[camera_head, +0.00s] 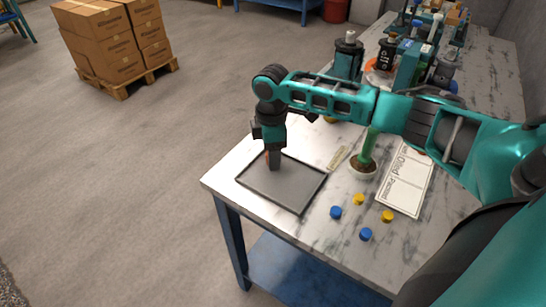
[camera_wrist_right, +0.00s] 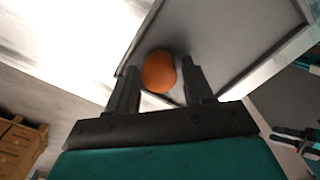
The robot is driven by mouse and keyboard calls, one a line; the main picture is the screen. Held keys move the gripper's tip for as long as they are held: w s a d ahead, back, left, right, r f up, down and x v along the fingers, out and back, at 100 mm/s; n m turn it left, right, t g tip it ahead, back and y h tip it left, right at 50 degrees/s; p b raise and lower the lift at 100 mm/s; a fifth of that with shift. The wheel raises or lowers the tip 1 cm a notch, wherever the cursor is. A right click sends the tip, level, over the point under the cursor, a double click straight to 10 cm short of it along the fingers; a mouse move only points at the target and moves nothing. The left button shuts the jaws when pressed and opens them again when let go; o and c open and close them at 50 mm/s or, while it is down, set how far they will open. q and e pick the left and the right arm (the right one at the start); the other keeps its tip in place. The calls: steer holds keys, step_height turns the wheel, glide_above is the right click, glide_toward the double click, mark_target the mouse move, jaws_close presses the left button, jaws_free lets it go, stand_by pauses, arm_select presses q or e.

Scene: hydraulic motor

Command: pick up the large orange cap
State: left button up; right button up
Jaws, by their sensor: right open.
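The large orange cap (camera_wrist_right: 159,72) lies in the grey tray (camera_wrist_right: 230,40), near a corner, in the right wrist view. My right gripper (camera_wrist_right: 160,85) is open, with one finger on each side of the cap. I cannot tell whether the fingers touch it. In the head view my right gripper (camera_head: 274,165) points down over the far-left part of the tray (camera_head: 300,195). Only a sliver of orange shows beside it there; the gripper hides most of the cap. My left gripper does not show.
Blue caps (camera_head: 336,212) and yellow caps (camera_head: 388,216) lie on the marble table right of the tray. A potted cactus (camera_head: 364,165) and a printed white sheet (camera_head: 405,180) stand and lie farther right. Machine parts (camera_head: 410,65) crowd the back. The table's left edge is close to the tray.

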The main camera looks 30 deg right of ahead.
steer(key=shift+f, duration=0.1)
steer(key=c, duration=0.8)
steer(key=shift+o, duration=0.2)
